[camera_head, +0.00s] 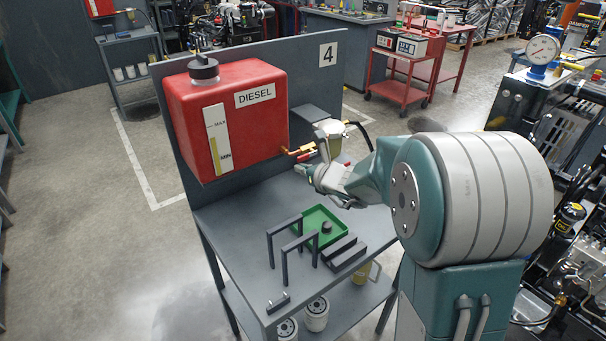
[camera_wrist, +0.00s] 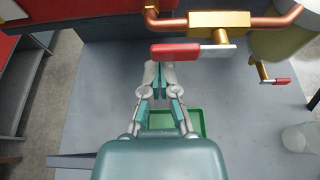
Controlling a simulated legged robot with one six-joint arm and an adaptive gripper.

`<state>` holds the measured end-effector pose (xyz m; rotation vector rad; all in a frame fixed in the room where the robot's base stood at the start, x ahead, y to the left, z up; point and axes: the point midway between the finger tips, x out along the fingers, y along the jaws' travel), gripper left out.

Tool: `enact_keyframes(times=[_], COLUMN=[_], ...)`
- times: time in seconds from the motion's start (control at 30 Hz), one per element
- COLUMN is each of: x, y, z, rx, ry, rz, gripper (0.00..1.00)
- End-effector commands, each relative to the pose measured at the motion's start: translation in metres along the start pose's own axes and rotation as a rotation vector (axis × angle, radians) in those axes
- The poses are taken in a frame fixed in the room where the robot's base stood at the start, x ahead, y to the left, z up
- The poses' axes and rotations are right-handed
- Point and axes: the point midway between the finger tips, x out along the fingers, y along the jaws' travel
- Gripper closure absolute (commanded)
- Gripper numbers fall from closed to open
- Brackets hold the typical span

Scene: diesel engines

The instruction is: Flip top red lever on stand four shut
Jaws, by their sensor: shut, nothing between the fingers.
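Stand four has a grey back panel with a "4" plate (camera_head: 327,54) and a red diesel tank (camera_head: 262,128). A brass valve (camera_wrist: 222,20) sits on a copper pipe beside the tank. Its top red lever (camera_wrist: 190,51) lies sideways, roughly parallel to the pipe. A smaller red lever (camera_wrist: 275,81) is lower right, under the cream filter bowl (camera_wrist: 283,42). My gripper (camera_wrist: 158,72) is shut and empty, with its tips just below the top lever in the wrist view. Contact cannot be told. In the head view my gripper (camera_head: 301,171) is beside the valve, partly hiding it.
The grey bench (camera_head: 232,222) holds a green tray (camera_head: 306,238), dark upright frames (camera_head: 284,243) and dark blocks (camera_head: 345,252). White filters (camera_head: 316,313) stand on the shelf below. A red trolley (camera_head: 399,84) and an engine (camera_head: 520,105) with a gauge stand beyond.

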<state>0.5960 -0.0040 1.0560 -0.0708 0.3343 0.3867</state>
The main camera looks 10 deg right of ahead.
Motion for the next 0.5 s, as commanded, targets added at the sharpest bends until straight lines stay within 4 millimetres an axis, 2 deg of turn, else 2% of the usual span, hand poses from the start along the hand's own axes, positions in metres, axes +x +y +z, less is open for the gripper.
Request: enact_keyframes(times=[0.5], x=[-0.0008], y=[0.0004], z=[0.0019], rx=[0.04], ry=[-0.001], rz=[0.014], gripper=[1.0])
